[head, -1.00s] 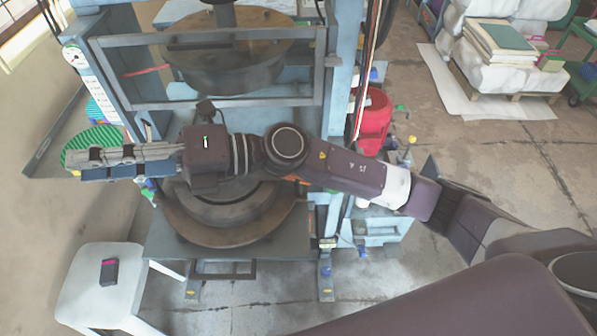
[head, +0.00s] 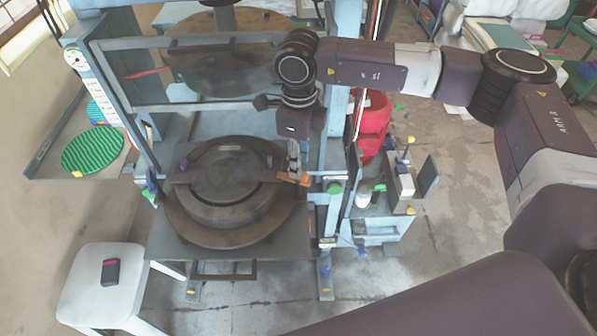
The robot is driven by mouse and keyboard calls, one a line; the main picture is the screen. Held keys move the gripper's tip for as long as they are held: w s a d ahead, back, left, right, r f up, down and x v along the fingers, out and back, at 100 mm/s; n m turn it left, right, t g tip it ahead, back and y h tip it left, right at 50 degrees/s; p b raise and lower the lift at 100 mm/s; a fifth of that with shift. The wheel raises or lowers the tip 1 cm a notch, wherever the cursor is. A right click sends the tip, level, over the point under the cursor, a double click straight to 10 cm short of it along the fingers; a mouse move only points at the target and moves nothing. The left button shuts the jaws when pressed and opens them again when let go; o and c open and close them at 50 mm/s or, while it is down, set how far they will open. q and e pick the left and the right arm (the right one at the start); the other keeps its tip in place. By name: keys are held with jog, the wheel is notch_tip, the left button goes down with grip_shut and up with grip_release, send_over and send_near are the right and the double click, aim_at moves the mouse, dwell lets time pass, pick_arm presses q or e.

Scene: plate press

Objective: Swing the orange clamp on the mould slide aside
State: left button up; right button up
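The orange clamp (head: 297,181) is a small bar at the right edge of the mould slide (head: 175,242), beside the round dark mould (head: 228,172). My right gripper (head: 293,175) points down from above, with its fingertips at or just above the clamp; I cannot tell if they touch it. The fingers are seen edge-on and look close together, so their opening is unclear. They cover part of the clamp. My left gripper is not in view.
The press guard frame (head: 205,105) stands behind the mould, close to my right wrist. A red canister (head: 372,125) and a small side bench (head: 380,205) stand at the right. A white stool (head: 95,290) with a dark box (head: 110,272) is at lower left.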

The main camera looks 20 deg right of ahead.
aim_at(292, 181)
notch_tip(292, 181, down, 6)
jog(key=shift+a+r+p, duration=0.15)
jog(key=shift+r+p, duration=0.1)
jog(key=shift+p, duration=0.5)
grip_shut()
